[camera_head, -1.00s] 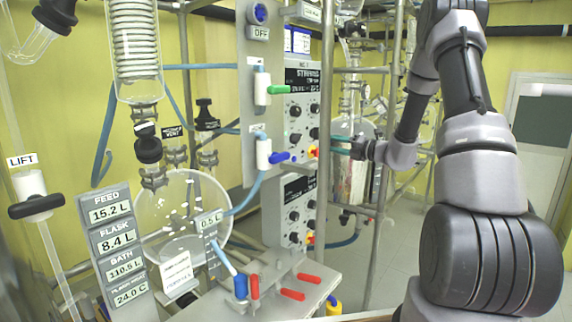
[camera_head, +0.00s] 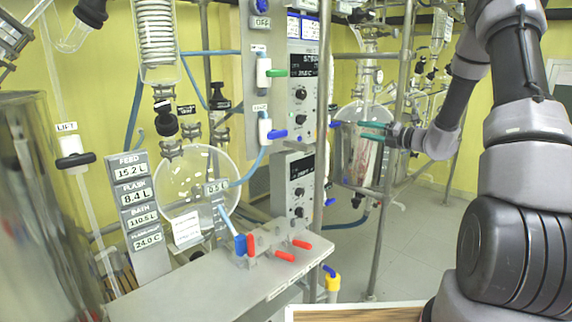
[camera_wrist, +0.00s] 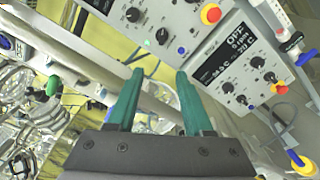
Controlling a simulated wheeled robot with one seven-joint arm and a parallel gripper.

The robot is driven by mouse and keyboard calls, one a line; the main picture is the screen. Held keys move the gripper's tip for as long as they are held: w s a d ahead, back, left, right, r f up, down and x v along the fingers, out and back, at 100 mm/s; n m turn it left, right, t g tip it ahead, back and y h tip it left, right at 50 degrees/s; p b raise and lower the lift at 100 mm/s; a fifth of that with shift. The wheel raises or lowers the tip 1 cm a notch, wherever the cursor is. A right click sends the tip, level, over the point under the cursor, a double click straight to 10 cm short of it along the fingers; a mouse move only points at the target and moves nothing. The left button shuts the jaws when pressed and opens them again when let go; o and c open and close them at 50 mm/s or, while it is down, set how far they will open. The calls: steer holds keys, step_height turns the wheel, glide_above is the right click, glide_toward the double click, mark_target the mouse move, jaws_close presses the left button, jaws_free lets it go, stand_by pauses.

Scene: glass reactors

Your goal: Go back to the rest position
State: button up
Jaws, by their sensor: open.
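My gripper (camera_head: 362,131) is at the right of the head view, at the end of my raised, bent arm. Its two green fingers point left toward the control panels. In the wrist view my gripper (camera_wrist: 157,88) shows its fingers spread apart with nothing between them. A metal post and a control panel lie beyond the fingertips there. In the head view the gripper appears in front of a glass vessel (camera_head: 352,165); I cannot tell how far apart they are.
A control panel (camera_head: 302,85) and a lower control box (camera_head: 293,188) stand left of my gripper. A vertical metal post (camera_head: 383,215) is close to it. A grey bench (camera_head: 190,297) with red-handled valves (camera_head: 284,256) is in front. Open floor (camera_head: 425,235) lies below the arm.

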steer(key=s+a+r+n+g+h, duration=0.1)
steer(key=s+a+r+n+g, duration=0.4)
steer(key=s+n, duration=0.45)
steer(key=s+a+r+n+g+h, duration=0.1)
steer(key=s+a+r+n+g, duration=0.4)
steer(key=s+n, duration=0.45)
steer(key=s+d+r+n+t+h, duration=0.1)
steer(key=s+d+n+t+h, duration=0.1)
steer(key=s+n, duration=0.5)
steer(key=s+d+r+n+t+h, duration=0.2)
steer(key=s+d+n+h, duration=0.3)
steer(key=s, duration=0.6)
steer(key=shift+d+r+n+t+h, duration=0.15)
steer(key=shift+r+n+t+h, duration=0.15)
steer(key=shift+n+h, duration=1.1)
steer(key=shift+n+y, duration=0.4)
